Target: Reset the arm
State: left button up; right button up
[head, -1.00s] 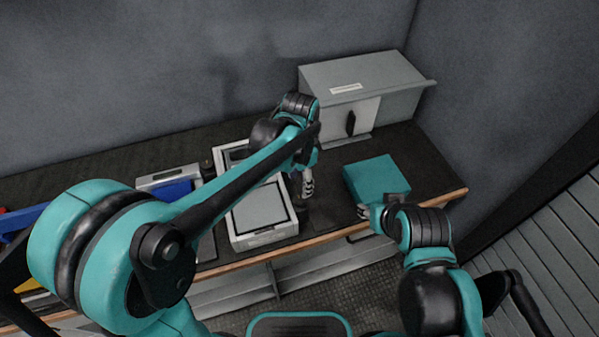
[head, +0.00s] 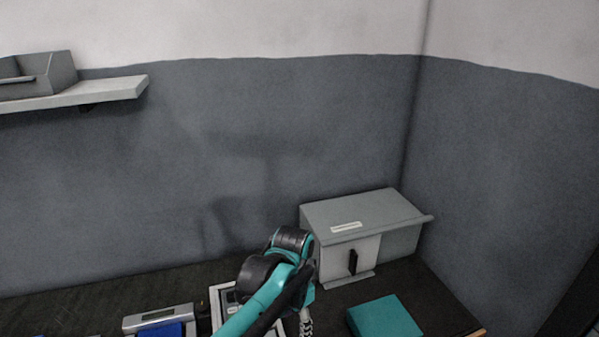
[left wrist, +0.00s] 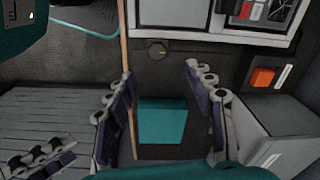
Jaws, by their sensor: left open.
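My left arm comes in from the lower left in the head view. Its gripper (head: 305,324) points down over the bench, cut off by the bottom edge. In the left wrist view the left gripper (left wrist: 160,82) has its fingers wide apart with nothing between them. A teal block (left wrist: 162,122) lies on the bench below, beyond the fingers; it also shows in the head view (head: 384,318), right of the gripper. My right gripper (left wrist: 42,158) appears partly at the lower left of the left wrist view; its opening is unclear. It is outside the head view.
A grey sloped-top cabinet (head: 400,240) with a dark handle stands behind the gripper, near the corner. A white-framed device (left wrist: 240,22) and an orange button (left wrist: 263,77) show in the left wrist view. A meter (head: 160,318) sits left. A shelf (head: 110,92) hangs upper left.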

pick_arm(q)
jog(key=s+a+n+t, duration=0.3)
jog(key=s+a+n, duration=0.2)
jog(key=a, duration=0.3)
jog(key=s+a+f+n+t+b, duration=0.1)
jog(key=s+a+n+t, duration=0.2)
jog(key=s+a+n, duration=0.3)
jog(key=a, duration=0.3)
jog(key=shift+s+t+b, duration=0.25)
jog(key=shift+t+b, duration=0.05)
jog(key=shift+t, duration=0.1)
